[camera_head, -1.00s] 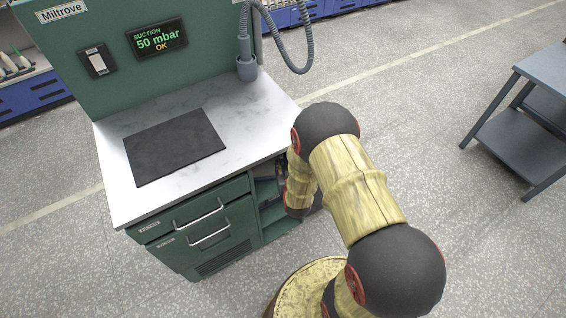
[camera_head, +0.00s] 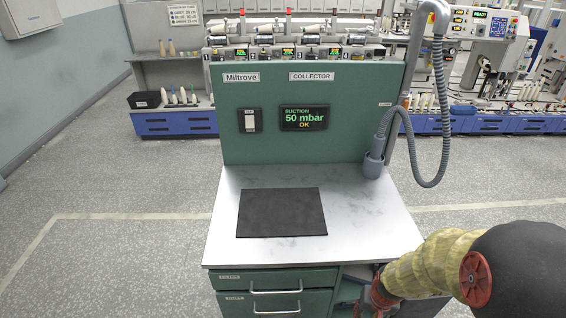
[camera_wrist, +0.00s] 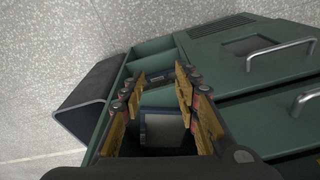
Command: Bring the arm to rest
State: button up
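My arm (camera_head: 432,262) reaches in from the right edge of the head view, bent down in front of the green cabinet's open shelf side. My gripper is not clearly seen there, low by the cabinet's front. In the wrist view my gripper (camera_wrist: 158,92) points at the cabinet's open compartments (camera_wrist: 150,48). Its two fingers stand apart. A grey-blue thing (camera_wrist: 163,130) shows between and behind them, inside a compartment. I cannot tell whether the fingers touch it; they do not look closed on it.
The white worktop (camera_head: 350,215) bears a flat black mat (camera_head: 281,212). A grey suction hose (camera_head: 437,120) hangs at its right. Drawer handles (camera_head: 276,291) stick out in front. A dark open box (camera_wrist: 88,100) juts beside the compartments. Open floor lies on the left.

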jog(key=s+a+r+n+t, duration=0.1)
jog(key=s+a+r, duration=0.1)
jog(key=r, duration=0.9)
jog(key=s+a+r+t+p, duration=0.1)
jog(key=s+r, duration=0.4)
jog(key=r, duration=0.7)
jog(key=s+a+r+n+t, duration=0.1)
jog(key=s+a+r+t, duration=0.1)
jog(key=r, duration=1)
jog(key=shift+s+a+r+n, duration=0.3)
jog(key=shift+s+a, duration=0.3)
jog(key=shift+s, duration=0.35)
